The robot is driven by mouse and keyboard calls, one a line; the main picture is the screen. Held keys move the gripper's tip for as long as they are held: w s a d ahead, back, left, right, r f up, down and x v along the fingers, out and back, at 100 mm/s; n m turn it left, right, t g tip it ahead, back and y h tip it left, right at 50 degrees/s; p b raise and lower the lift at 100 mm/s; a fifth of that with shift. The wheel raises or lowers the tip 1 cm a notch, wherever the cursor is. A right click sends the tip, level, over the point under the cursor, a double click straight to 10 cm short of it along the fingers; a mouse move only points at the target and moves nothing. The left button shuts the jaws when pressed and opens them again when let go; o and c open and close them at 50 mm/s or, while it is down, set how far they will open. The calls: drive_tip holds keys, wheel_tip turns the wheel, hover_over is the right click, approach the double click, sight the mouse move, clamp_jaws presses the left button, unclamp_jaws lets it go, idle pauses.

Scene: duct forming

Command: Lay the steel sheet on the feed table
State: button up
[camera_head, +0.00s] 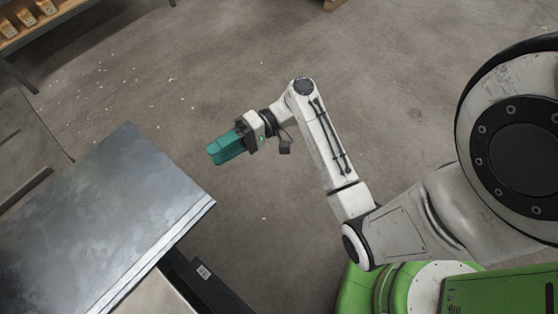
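A grey, mottled steel sheet (105,215) lies flat at the left. Its right edge shows bright parallel lines, and I cannot tell whether it is one sheet or several layers. What bears it is mostly hidden, so I cannot tell whether that is the feed table. My gripper (213,153), with teal fingers, hangs in the air right of the sheet's far corner, apart from it. It holds nothing that I can see. The fingers look close together, but from this angle the gap between them does not show.
A dark beam (205,288) and a pale surface (163,300) show below the sheet's right edge. A grey surface (25,140) stands at the far left. A wooden shelf (45,25) with several small items is at the top left. Concrete floor around my gripper is clear.

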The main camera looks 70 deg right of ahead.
drive_tip(key=s+a+f+n+g+h, duration=0.3)
drive_tip(key=s+a+f+g+h, duration=0.35)
drive_tip(key=f, duration=0.45)
drive_tip(key=s+d+r+n+g+h, duration=0.1)
drive_tip(key=s+d+n+g+h, duration=0.1)
drive_tip(key=s+d+h, duration=0.4)
drive_tip(key=s+n+h, duration=0.1)
drive_tip(key=s+h, duration=0.1)
drive_tip(key=s, duration=0.1)
drive_tip(key=shift+s+d+r+h, duration=0.3)
drive_tip(key=shift+s+r+h, duration=0.05)
idle(0.6)
